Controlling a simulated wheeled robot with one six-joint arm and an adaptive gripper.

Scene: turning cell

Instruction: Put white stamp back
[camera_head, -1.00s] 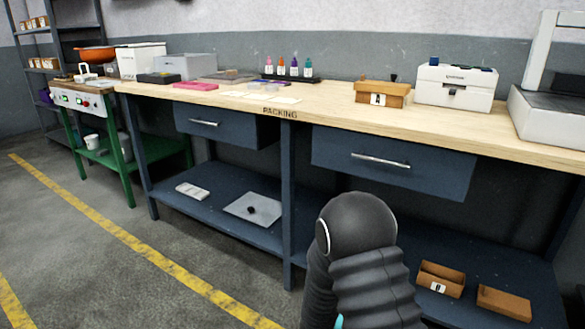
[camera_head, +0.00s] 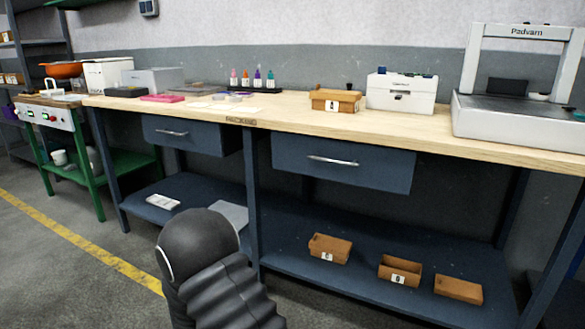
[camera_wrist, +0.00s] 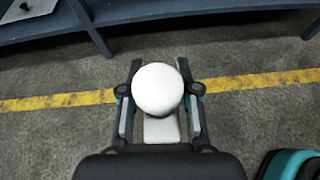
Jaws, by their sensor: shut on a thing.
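The white stamp (camera_wrist: 157,89) shows in the wrist view as a round white knob with a pale block below it. My gripper (camera_wrist: 160,72) is shut on it, one finger on each side, above the grey floor. The head view shows my dark arm but not the gripper or stamp. A brown box (camera_head: 325,104) with a white letter label stands on the packing bench (camera_head: 290,120). Small dark knobs show at its top; I cannot tell whether they are stamps.
A white case (camera_head: 400,101) and a large grey-white machine (camera_head: 500,120) stand to the right on the bench. Several small bottles (camera_head: 245,80) stand at the back. The lower shelf (camera_head: 290,262) holds brown boxes (camera_head: 400,270). The floor by the yellow line is clear.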

